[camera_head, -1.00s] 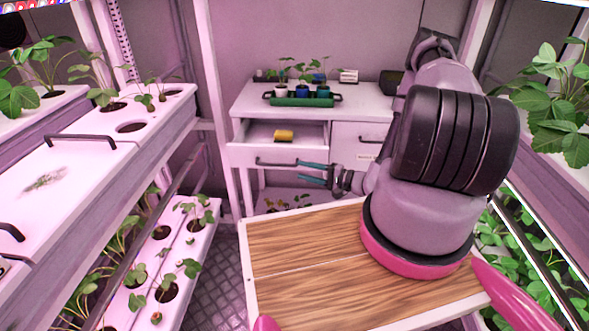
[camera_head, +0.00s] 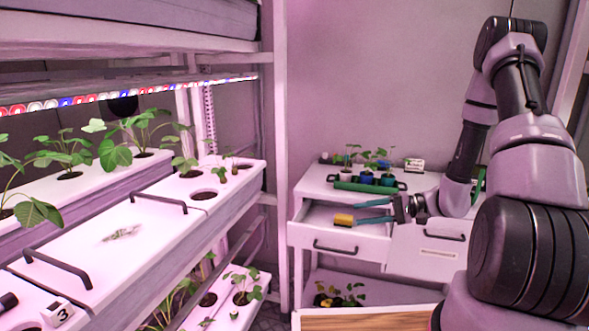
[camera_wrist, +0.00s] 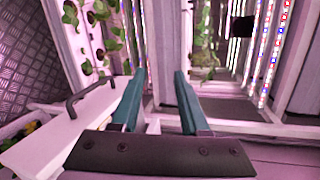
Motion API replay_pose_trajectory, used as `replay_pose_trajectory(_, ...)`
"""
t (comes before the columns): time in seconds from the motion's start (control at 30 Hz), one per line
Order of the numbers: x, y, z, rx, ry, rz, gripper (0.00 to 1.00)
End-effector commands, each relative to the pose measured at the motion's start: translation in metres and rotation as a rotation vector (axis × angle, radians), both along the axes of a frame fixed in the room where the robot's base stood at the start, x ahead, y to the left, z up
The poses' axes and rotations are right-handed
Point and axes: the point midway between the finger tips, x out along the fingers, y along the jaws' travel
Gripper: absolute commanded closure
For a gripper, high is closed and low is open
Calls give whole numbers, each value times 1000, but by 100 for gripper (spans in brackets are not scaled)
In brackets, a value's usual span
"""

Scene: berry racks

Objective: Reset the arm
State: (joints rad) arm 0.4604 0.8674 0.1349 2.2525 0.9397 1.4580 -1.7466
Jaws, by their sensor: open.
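My gripper (camera_head: 357,211) is in the head view at the right, in front of the white cabinet (camera_head: 310,183) and over its open top drawer (camera_head: 321,241). Its two teal fingers point left and stand apart with nothing between them. The wrist view also shows the open fingers (camera_wrist: 157,85), with an empty gap. My arm reaches in from the right side of the head view, bent at the elbow.
A small yellow object (camera_head: 343,220) lies in the open drawer, close to the fingers in the picture. A green tray (camera_head: 357,188) with several potted seedlings stands on the cabinet top. Planting racks (camera_head: 120,235) fill the left side. A wooden tabletop (camera_head: 365,320) shows at the bottom.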

Motion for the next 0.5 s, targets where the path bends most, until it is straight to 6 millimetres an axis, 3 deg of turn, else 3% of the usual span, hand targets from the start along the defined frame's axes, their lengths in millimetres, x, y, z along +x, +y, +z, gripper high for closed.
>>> replay_pose_trajectory(0.03,-3,3,21,-45,-4,47,55)
replay_pose_trajectory(0.1,-11,6,43,-106,9,101,55)
replay_pose_trajectory(0.5,-66,8,150,-536,32,227,55)
